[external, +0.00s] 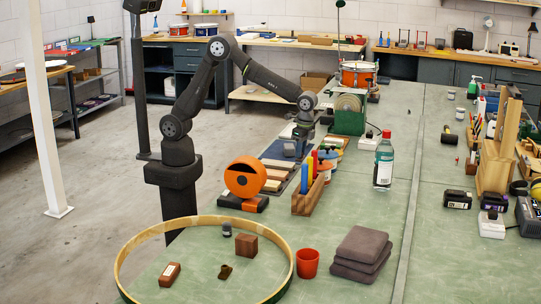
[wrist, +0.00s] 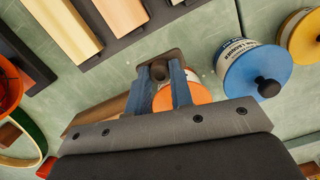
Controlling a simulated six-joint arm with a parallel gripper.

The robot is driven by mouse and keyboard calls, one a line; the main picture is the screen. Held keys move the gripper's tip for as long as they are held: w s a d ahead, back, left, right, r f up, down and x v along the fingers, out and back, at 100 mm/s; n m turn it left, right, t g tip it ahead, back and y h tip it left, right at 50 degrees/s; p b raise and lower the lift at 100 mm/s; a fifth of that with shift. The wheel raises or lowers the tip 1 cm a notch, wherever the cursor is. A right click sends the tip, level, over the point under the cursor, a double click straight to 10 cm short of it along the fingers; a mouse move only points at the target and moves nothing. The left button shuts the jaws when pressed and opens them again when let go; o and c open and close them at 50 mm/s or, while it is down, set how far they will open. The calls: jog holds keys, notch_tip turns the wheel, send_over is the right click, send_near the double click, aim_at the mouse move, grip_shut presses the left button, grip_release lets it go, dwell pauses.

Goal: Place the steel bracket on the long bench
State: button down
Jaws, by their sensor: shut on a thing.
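My gripper (external: 301,136) hangs over the far middle part of the long bench (external: 400,125), which has a worn green top. In the wrist view its two blue-grey fingers (wrist: 162,82) are closed on a small dark metal piece with a round opening, which looks like the steel bracket (wrist: 160,62). The fingers hide part of the bracket. In the external view the bracket is too small to make out clearly. Whether it touches anything below cannot be told.
An orange-lidded tin (wrist: 168,98) lies beneath the fingers, with a blue-lidded tin (wrist: 255,70) and a yellow-lidded tin (wrist: 303,35) to the right. Wood strips (wrist: 118,14) lie nearby. A bottle (external: 384,162) stands to the right.

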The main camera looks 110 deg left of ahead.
jog(key=shift+w+d+m, duration=0.15)
jog(key=shift+d+m, duration=0.25)
jog(key=shift+d, duration=0.15)
jog(key=shift+a, duration=0.1)
jog(key=s+a+r+n, duration=0.1)
jog(key=s+a, duration=0.5)
jog(key=s, duration=0.3)
jog(key=s+a+r, duration=0.2)
jog(key=s+a, duration=0.3)
jog(key=s, duration=0.4)
send_over(277, 155)
notch_tip(277, 155, down, 7)
jog(key=shift+a+f, duration=0.1)
jog(key=shift+f, duration=0.05)
jog(key=shift+w+f, duration=0.1)
jog(key=shift+f, duration=1.9)
